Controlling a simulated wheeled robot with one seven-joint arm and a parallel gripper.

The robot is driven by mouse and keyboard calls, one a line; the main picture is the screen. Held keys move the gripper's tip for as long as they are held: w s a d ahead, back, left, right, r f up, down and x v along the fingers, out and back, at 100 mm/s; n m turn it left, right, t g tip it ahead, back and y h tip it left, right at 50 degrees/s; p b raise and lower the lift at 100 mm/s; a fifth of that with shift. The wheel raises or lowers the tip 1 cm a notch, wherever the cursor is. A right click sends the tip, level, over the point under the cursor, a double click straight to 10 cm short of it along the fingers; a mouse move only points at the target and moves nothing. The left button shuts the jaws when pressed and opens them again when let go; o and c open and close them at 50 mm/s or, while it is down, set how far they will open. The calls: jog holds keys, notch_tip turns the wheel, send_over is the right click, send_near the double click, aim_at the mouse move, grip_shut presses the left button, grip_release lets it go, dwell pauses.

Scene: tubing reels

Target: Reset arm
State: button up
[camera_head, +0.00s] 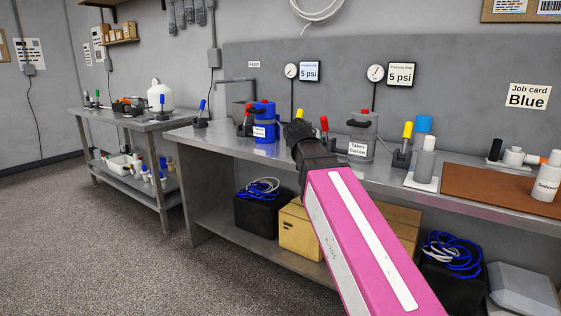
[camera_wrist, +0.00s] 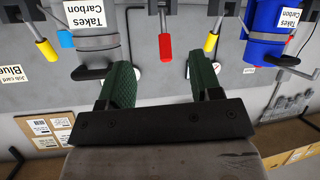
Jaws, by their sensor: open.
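My gripper (camera_head: 298,132) is in front of the long steel bench, at the end of my pink arm. In the wrist view my gripper (camera_wrist: 166,80) has two green fingers spread well apart, with no object between them. In that view the bench's things appear upside down. A blue canister (camera_wrist: 265,45) is at the upper right and a grey canister (camera_wrist: 97,42) at the upper left. A red-handled lever (camera_wrist: 166,48) shows beyond the gap between the fingers. In the head view the blue canister (camera_head: 264,122) stands left of my gripper and the grey canister (camera_head: 362,134) stands right.
The long bench (camera_head: 217,139) carries several coloured levers, two 5 psi gauges behind and a brown mat (camera_head: 480,187) at the right. Black bins and a wooden box (camera_head: 297,232) sit beneath it. A second bench (camera_head: 110,122) stands left. The left floor (camera_head: 80,240) is clear.

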jog(key=s+d+f+n+g+y, duration=0.1)
jog(key=s+d+f+g, duration=0.1)
jog(key=f, duration=0.7)
jog(key=s+d+f+g, duration=0.2)
jog(key=f, duration=0.7)
jog(key=s+d+f+n+g+y, duration=0.1)
jog(key=s+d+f+g, duration=0.1)
jog(key=f, duration=0.7)
jog(key=s+d+f+g+y, duration=0.1)
jog(key=s+f+g, duration=0.2)
jog(key=s+f, duration=0.3)
jog(key=s+f+g+y, duration=0.2)
jog(key=s+f, duration=0.4)
jog(key=f, duration=0.6)
jog(key=shift+s+d+f+n+g, duration=0.15)
jog(key=shift+s+d+n+g, duration=0.15)
jog(key=shift+s+d+g, duration=0.15)
jog(key=shift+w, duration=0.1)
